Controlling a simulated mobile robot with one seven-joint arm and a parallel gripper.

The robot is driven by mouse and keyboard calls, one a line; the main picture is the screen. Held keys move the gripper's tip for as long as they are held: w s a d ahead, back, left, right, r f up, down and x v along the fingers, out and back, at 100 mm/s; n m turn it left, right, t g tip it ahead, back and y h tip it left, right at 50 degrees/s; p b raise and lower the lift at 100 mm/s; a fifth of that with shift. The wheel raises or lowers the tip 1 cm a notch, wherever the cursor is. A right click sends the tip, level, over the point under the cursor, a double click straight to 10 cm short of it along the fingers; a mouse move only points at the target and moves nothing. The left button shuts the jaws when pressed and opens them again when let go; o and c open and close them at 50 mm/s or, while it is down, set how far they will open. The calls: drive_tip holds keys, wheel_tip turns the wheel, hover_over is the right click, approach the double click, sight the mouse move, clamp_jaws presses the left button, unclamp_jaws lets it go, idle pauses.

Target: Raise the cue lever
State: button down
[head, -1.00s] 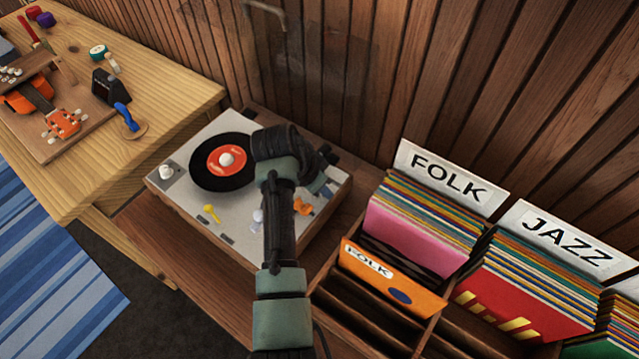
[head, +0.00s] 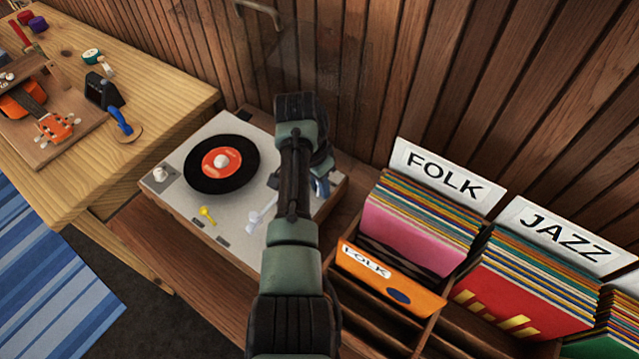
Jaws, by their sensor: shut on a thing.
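A record player (head: 185,160) with a grey-white deck stands on a brown wooden cabinet, an orange-labelled black record (head: 235,170) on its platter. At the deck's front are a yellow lever (head: 207,213) and a white lever-like part (head: 261,214). I cannot tell which control is the cue lever. My gripper (head: 320,187) shows only in part, blue, low over the deck's right side behind the arm. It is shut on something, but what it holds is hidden.
A record bin with FOLK (head: 442,170) and JAZZ (head: 563,240) signs stands close on the right. A wooden workbench (head: 150,100) with a ukulele is on the left. A slatted wooden wall (head: 350,70) rises close behind the player.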

drive_tip(key=c, duration=0.8)
unclamp_jaws()
wheel_tip(320, 180, up, 13)
drive_tip(key=s+a, duration=0.1)
drive_tip(key=a, duration=0.1)
drive_tip(key=shift+f, duration=0.1)
